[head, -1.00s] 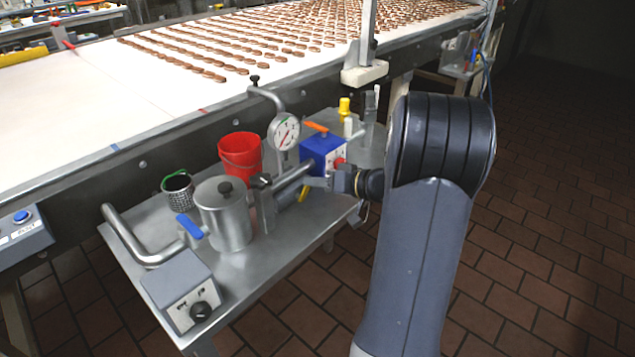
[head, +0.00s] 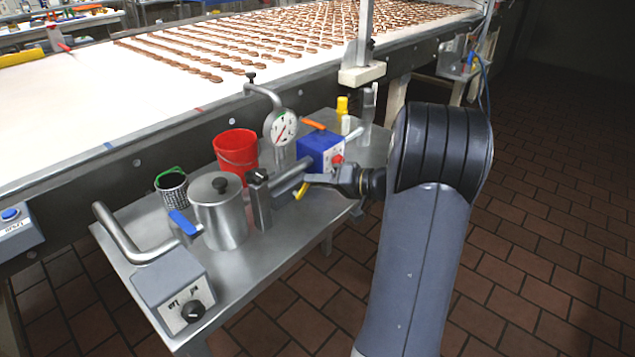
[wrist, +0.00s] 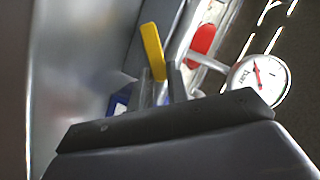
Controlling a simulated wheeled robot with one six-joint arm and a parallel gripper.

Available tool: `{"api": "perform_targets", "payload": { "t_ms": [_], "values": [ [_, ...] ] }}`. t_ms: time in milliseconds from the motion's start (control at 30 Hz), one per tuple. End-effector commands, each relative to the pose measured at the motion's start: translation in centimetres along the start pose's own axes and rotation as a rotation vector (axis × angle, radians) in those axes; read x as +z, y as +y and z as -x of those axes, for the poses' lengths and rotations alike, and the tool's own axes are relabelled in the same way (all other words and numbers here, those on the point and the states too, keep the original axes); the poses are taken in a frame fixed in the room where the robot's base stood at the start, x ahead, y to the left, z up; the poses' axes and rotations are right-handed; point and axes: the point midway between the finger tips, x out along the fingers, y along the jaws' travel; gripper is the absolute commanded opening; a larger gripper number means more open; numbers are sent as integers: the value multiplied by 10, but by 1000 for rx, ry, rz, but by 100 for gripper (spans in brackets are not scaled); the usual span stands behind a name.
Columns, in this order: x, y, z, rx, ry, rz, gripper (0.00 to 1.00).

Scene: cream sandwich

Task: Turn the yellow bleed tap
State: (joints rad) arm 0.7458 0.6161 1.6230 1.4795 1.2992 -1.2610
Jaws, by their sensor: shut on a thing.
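The yellow bleed tap (wrist: 153,50) shows as a flat yellow lever at the jaws in the wrist view. In the head view a small part of it (head: 301,190) shows below the metal pipe, beside my fingers. My gripper (wrist: 161,88) is shut on the yellow tap, with one dark finger at each side of the lever's lower end. In the head view my gripper (head: 311,180) reaches in from the right, just below the blue box. The tap's base is hidden by the fingers and the pipe.
A pressure gauge (head: 281,129) stands behind the pipe, near the blue box (head: 321,152) with its red knob and orange lever. A lidded pot (head: 218,213), a red bucket (head: 237,154) and a control box (head: 170,287) crowd the steel table. Open floor lies right.

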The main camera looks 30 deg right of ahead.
Motion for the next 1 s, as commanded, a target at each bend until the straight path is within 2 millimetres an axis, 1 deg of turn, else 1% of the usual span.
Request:
{"api": "perform_targets", "payload": {
  "t_ms": [67, 100, 333, 567, 667, 767, 1000],
  "values": [
    [1, 0, 0, 1, -2, 0, 0],
    [1, 0, 0, 1, -2, 0, 20],
    [0, 0, 0, 1, -1, 1, 38],
    [0, 0, 1, 1, 0, 2, 38],
    [0, 0, 7, 2, 2, 2, 38],
    [-1, 0, 21, 3, 4, 1, 38],
    [-1, 1, 70, 4, 4, 1, 38]
  ]
}}
